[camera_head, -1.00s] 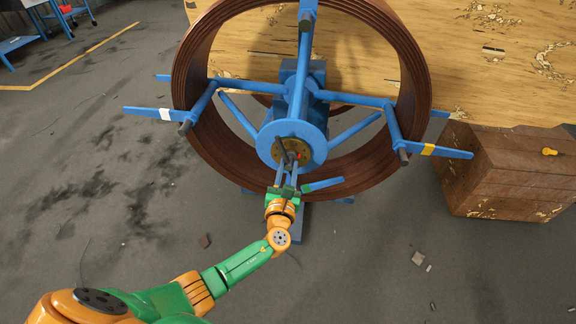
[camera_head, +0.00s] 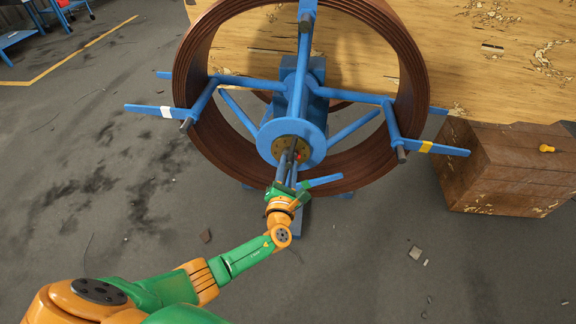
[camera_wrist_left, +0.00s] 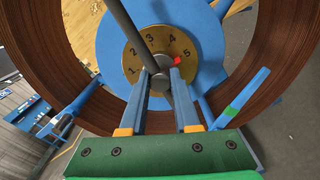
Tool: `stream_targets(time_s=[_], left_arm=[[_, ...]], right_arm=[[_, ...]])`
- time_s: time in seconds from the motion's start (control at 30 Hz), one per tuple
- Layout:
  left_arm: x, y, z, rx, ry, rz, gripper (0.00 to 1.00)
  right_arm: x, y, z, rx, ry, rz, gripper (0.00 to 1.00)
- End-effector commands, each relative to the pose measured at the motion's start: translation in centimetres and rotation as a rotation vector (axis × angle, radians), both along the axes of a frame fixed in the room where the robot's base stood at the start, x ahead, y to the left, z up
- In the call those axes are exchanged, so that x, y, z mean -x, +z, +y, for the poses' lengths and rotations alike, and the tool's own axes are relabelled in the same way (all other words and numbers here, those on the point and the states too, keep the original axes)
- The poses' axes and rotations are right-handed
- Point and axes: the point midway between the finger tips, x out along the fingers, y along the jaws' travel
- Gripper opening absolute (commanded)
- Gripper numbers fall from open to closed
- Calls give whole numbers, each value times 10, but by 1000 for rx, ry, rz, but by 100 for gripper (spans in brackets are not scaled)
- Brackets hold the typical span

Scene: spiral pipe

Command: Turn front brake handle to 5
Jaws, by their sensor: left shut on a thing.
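The front brake handle (camera_wrist_left: 135,40) is a grey rod crossing the brass dial at the middle of the blue hub (camera_wrist_left: 100,50). The dial (camera_head: 279,147) carries the numbers 1 to 5, readable in the left wrist view (camera_wrist_left: 140,50). A red pointer tip (camera_wrist_left: 175,62) lies at the dial's right side, close to the 5. My left gripper (camera_head: 289,170) reaches the hub from below. In the left wrist view its two fingers (camera_wrist_left: 160,75) are closed around the handle near the dial. The fingers hide the dial's lower part. My right gripper is out of view.
A large brown coil (camera_head: 200,120) surrounds the hub on a blue stand with spokes. A blue lever (camera_head: 322,181) sticks out just right of my gripper. A wooden box (camera_head: 490,185) stands at the right, and a wooden surface (camera_head: 470,70) lies behind. The floor at left is open.

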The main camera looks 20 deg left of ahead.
Motion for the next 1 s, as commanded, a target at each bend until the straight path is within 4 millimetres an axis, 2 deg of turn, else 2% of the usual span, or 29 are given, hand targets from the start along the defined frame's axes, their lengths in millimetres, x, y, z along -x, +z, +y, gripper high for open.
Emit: stream_targets(time_s=[0.3, 0.33, 0.4, 0.43, 0.73, 1.0], left_arm=[[0, 0, 0, -5, 0, 0, 0], [0, 0, 0, -5, 0, 0, 35], [0, 0, 0, -4, 0, 0, 54], [0, 0, 0, -4, 1, 1, 60], [3, 0, -1, -3, -1, 1, 60], [53, 2, -15, -2, -1, 4, 60]], right_arm=[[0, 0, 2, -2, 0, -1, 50], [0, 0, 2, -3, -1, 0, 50], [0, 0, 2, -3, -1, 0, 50], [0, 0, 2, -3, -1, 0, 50], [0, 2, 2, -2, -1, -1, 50], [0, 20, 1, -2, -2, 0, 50]])
